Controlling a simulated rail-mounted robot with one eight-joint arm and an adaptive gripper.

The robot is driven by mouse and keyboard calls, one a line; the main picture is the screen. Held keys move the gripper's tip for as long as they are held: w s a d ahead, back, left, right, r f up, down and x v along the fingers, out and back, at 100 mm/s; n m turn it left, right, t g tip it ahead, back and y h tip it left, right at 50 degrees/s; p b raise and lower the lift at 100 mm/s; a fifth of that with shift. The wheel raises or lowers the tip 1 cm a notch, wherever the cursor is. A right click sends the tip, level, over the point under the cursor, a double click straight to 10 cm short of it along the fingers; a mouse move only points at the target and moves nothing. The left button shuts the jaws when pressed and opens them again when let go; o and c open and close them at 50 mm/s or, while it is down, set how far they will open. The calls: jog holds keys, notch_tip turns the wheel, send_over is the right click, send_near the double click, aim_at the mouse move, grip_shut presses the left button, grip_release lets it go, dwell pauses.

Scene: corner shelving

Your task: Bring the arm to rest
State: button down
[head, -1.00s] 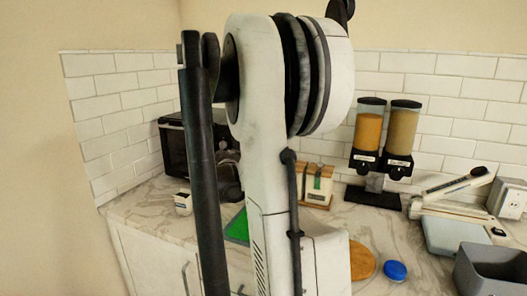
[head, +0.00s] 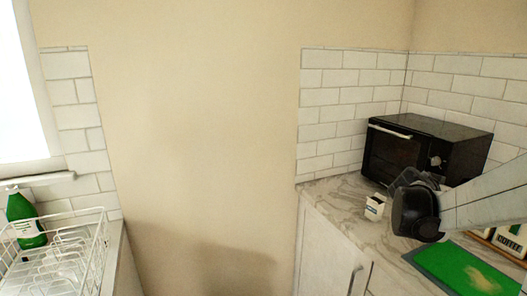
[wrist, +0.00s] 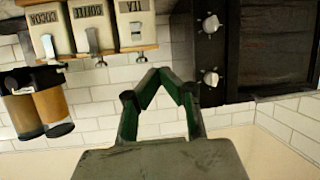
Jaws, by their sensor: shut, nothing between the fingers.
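My gripper (wrist: 163,78) shows in the wrist view, its two dark green fingers angled in until their tips meet. It is shut and empty. It points towards the tiled wall and touches nothing that I can see. In the head view my white arm (head: 485,207) comes in from the right edge, with a dark rounded joint at its end, above the counter and in front of the oven. The fingers cannot be made out clearly there.
A black oven (head: 455,145) stands in the corner behind the arm. A small white box (head: 375,207) and a green board (head: 465,272) lie on the counter nearby. Canisters (wrist: 90,25) and dispensers (wrist: 38,108) appear upside down. A dish rack (head: 75,255) and green bottle (head: 25,220) stand left.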

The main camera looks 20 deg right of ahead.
jog(key=s+a+f+n+t+y, duration=0.15)
jog(key=a+n+y, duration=0.3)
jog(key=a, duration=1.25)
jog(key=s+a+f+n+t+y, duration=0.1)
jog(key=s+a+n+t+y, duration=0.25)
jog(key=a, duration=1.35)
jog(key=s+a+f+n+y, duration=0.1)
jog(key=s+a+n+y, duration=0.1)
jog(key=a, duration=0.5)
jog(key=s+a+f+n+g+y, duration=0.1)
jog(key=s+a+f+n+y, duration=0.1)
jog(key=a, duration=0.5)
jog(key=shift+s+f+n+y, duration=0.3)
jog(key=shift+s+n+y, duration=0.4)
jog(key=shift+s+n, duration=0.5)
